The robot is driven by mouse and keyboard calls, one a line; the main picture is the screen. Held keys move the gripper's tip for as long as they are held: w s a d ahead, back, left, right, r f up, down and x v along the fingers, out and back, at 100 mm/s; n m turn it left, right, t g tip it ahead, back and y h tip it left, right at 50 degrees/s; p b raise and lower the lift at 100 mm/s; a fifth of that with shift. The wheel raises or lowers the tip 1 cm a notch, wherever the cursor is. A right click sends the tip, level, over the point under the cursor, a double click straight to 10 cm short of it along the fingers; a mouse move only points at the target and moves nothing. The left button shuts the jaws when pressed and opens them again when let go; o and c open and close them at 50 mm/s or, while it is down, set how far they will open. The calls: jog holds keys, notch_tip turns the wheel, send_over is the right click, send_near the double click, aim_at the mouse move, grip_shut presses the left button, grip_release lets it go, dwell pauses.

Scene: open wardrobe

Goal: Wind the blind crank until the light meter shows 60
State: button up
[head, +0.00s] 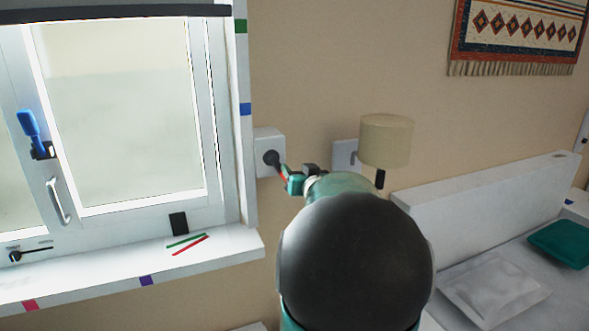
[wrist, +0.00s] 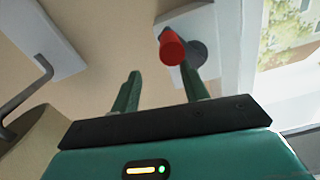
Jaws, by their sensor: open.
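The blind crank is a dark round hub (head: 271,158) on a white wall box (head: 268,139), with a red handle (head: 283,172). In the wrist view the red handle (wrist: 171,46) sticks out towards me from the hub (wrist: 199,54). My gripper (head: 295,181) is close in front of the crank. In the wrist view the open green fingers (wrist: 161,72) hold nothing; the handle appears just past their tips, closer to the right finger. A dark blind bar (head: 110,13) runs across the window top. I cannot make out a light meter reading.
A small black block (head: 178,223) and red and green sticks (head: 188,243) are on the windowsill (head: 90,275). A beige lamp (head: 386,140) and a white plate with a hook (head: 346,155) are right of the crank. A bed (head: 430,215) stands at the right.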

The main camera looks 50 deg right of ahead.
jog(key=v, duration=1.2)
jog(key=shift+f, duration=0.1)
jog(key=shift+n, duration=0.4)
jog(key=x, duration=0.5)
jog(key=a+f+x, duration=0.1)
jog(key=x, duration=0.4)
jog(key=w+a+f+x, duration=0.1)
jog(key=x, duration=0.4)
jog(key=shift+f, duration=0.25)
jog(key=shift+d, duration=0.1)
jog(key=c, duration=0.8)
